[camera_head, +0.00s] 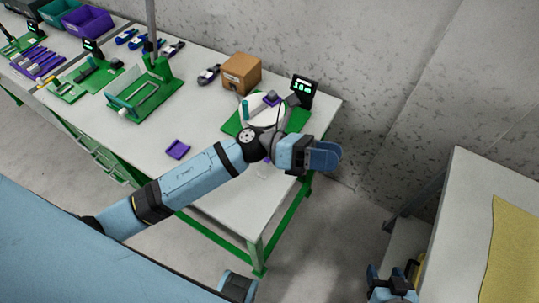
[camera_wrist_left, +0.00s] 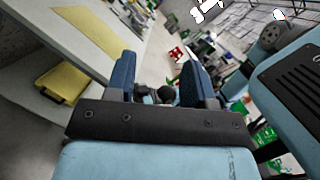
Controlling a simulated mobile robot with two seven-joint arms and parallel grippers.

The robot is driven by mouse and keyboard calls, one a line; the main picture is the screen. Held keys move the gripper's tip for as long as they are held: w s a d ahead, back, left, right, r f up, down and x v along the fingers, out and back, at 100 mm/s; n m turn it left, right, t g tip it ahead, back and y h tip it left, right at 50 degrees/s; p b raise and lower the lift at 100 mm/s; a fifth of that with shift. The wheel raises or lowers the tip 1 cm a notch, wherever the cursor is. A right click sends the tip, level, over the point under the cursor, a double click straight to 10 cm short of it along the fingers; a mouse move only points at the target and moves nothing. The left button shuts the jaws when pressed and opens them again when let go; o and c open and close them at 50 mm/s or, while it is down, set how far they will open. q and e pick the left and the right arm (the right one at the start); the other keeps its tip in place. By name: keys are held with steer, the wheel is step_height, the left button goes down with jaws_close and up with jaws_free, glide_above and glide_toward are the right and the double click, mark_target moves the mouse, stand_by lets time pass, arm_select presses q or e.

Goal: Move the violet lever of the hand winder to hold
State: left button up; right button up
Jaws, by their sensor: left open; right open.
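The hand winder is a white round disc (camera_head: 257,104) on a green base (camera_head: 297,122) near the far right corner of the table. A teal upright handle and a small violet part (camera_head: 271,98) show on top of it. I cannot tell whether that part is the lever. My left arm hides the winder's near side. My left gripper (camera_head: 326,155) is open and empty, beyond the table's right edge and apart from the winder. Its two blue fingers show apart in the left wrist view (camera_wrist_left: 160,78). My right gripper (camera_head: 392,284) is open at the bottom right, partly cut off.
A small display (camera_head: 302,91) stands behind the winder, and a cardboard box (camera_head: 241,73) is to its left. A violet tray (camera_head: 177,149) lies on the table (camera_head: 207,125). A green fixture (camera_head: 146,95) stands farther left. Another table with a yellow mat (camera_head: 513,250) is at right.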

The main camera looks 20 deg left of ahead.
arm_select(q)
steer(key=w+a+f+m+g+y+b, duration=0.1)
steer(key=a+f+m+g+y+b, duration=0.1)
steer(key=f+m+y, duration=0.35)
steer(key=w+a+f+m+g+y+b, duration=0.1)
steer(key=w+a+f+m+g+y, duration=0.15)
steer(key=m+y, duration=0.5)
steer(key=w+a+m+t+y+b, duration=0.25)
steer(key=w+a+m+y, duration=0.4)
steer(key=a, duration=0.55)
steer(key=shift+n+y, duration=0.25)
steer(key=shift+y, duration=0.1)
step_height(320, 180, down, 12)
steer(key=shift+w+a+f+p, duration=0.1)
steer(key=shift+w+p, duration=0.05)
steer(key=shift+p, duration=0.2)
steer(key=shift+f, duration=0.8)
jaws_close()
